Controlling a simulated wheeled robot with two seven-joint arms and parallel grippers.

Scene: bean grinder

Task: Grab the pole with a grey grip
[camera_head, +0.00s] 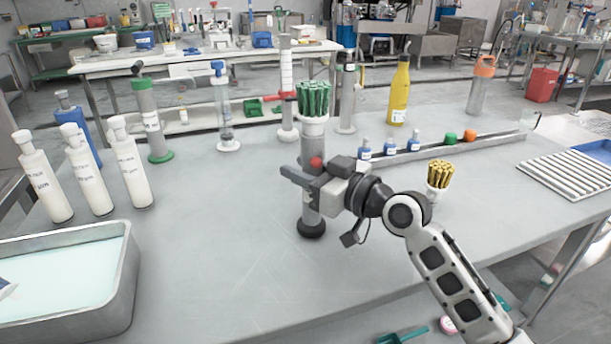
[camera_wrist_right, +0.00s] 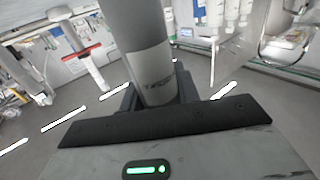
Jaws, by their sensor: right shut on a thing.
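A grey upright pole (camera_head: 312,206) with a black round base (camera_head: 311,229) stands near the middle of the table. A red knob (camera_head: 316,162) shows beside its upper part. My right gripper (camera_head: 309,184) reaches in from the right and is shut on the pole at its upper middle. In the right wrist view the grey cylinder (camera_wrist_right: 153,65) with a pale printed band stands between the dark fingers (camera_wrist_right: 155,97). The gripper hides part of the pole in the head view. My left gripper is not in view.
A white holder with green sticks (camera_head: 314,100) is close behind the pole. White bottles (camera_head: 90,180) and a grey basin (camera_head: 125,270) are at the left. A holder with yellow sticks (camera_head: 438,178) is near my right arm. The table's front middle (camera_head: 220,250) is clear.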

